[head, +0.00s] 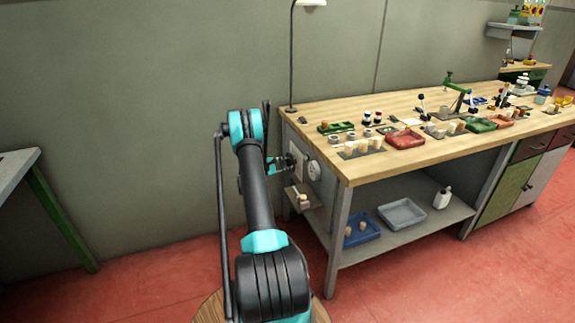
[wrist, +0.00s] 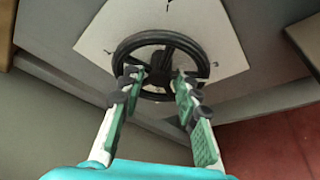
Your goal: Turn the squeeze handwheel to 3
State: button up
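The squeeze handwheel (wrist: 127,45) is a black spoked wheel in front of a pale plate (wrist: 215,30) in the wrist view. Small dark marks show on the plate around the wheel, but I cannot read them or tell the wheel's setting. My gripper (wrist: 158,80) has its two fingers apart, with the tips at the lower part of the wheel and its hub between them. I cannot tell whether the tips touch the wheel. In the head view my gripper (head: 283,163) is at the bench's left end, where the wheel is small and partly hidden.
A small shelf (head: 308,197) with a cork juts out below. The wooden bench (head: 345,170) carries trays and corks. A lamp pole (head: 291,60) stands at its back left corner.

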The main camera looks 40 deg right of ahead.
jog(key=shift+d, duration=0.1)
jog(key=shift+c, duration=0.6)
grip_shut()
jog(key=shift+m+h, duration=0.3)
jog(key=shift+m, duration=0.3)
jog(key=shift+o, duration=0.6)
grip_release()
jog(key=v, duration=1.2)
jog(key=shift+s, duration=0.2)
